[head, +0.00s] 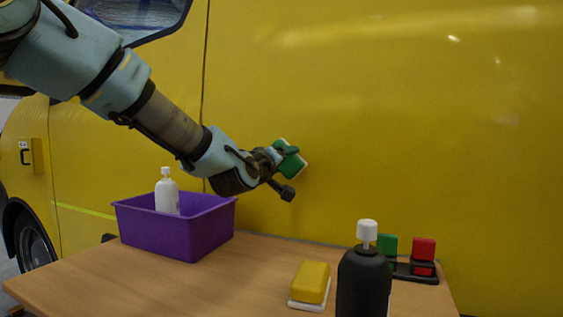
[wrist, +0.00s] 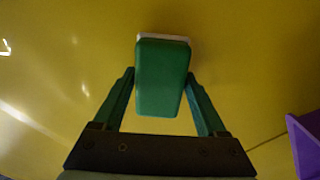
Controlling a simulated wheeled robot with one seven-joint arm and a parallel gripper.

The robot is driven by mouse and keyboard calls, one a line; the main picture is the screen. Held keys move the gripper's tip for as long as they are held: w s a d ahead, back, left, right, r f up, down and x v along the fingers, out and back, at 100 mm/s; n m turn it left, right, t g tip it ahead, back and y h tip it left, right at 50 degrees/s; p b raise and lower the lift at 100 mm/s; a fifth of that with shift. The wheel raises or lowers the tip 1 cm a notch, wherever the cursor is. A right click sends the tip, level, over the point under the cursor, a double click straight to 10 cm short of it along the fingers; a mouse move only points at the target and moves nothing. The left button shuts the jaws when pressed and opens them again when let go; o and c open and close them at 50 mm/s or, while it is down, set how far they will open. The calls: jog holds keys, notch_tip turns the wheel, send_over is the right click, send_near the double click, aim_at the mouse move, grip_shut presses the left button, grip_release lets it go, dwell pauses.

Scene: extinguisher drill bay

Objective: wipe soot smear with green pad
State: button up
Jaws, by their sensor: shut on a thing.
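My gripper (head: 284,165) is shut on the green pad (head: 291,163), a block with a white face. In the wrist view the green pad (wrist: 161,80) sits between the two fingers of my gripper (wrist: 160,88), its white edge on the far side. The pad is held up at the yellow van panel (head: 400,110), white face towards it. I cannot tell whether it touches the panel. No soot smear shows in either view.
A wooden table (head: 235,285) stands below the panel. It bears a purple bin (head: 170,233) with a white bottle (head: 167,195) in it, a yellow pad (head: 312,281), a black pump bottle (head: 363,285), and a black rack (head: 403,271) with a green block (head: 387,244) and a red block (head: 424,250).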

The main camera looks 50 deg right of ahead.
jog(key=shift+b+v, duration=1.05)
jog(key=shift+v, duration=1.9)
jog(key=shift+v, duration=1.5)
